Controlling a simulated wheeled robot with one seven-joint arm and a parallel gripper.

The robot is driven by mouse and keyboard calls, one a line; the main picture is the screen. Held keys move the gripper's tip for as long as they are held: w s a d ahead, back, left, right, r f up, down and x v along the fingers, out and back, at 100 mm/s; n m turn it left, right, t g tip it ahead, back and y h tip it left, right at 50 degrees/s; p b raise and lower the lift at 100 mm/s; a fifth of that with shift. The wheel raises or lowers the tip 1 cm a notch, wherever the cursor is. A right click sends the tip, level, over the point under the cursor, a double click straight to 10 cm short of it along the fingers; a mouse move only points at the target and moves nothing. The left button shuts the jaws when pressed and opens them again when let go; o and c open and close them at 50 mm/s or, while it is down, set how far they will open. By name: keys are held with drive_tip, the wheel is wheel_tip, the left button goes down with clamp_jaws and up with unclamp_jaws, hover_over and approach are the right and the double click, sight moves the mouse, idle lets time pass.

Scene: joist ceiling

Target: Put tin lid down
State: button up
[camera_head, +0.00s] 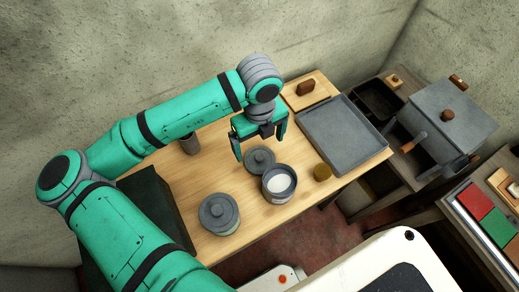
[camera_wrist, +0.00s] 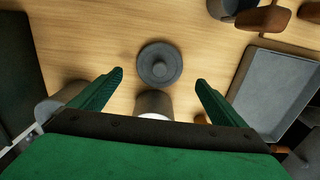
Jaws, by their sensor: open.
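The round grey tin lid (camera_head: 260,159) lies flat on the wooden table (camera_head: 212,171), with its knob up. It also shows in the wrist view (camera_wrist: 159,64), ahead of and between my fingers and apart from them. My gripper (camera_head: 262,146) is open and empty above the table, over the lid's area. An open grey tin (camera_head: 279,184) with white contents stands beside the lid. In the wrist view the tin (camera_wrist: 153,104) is partly hidden by my gripper body. A second grey tin with its lid on (camera_head: 219,214) stands nearer the front left.
A grey tray (camera_head: 343,134) lies on the table's right side. A wooden board with a brown handle (camera_head: 309,91) is behind it. A small yellowish-brown piece (camera_head: 322,172) stands right of the open tin. A grey cylinder (camera_head: 190,144) stands behind, left of the lid.

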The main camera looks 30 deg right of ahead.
sight(260, 156)
drive_tip(key=shift+r, duration=2.6)
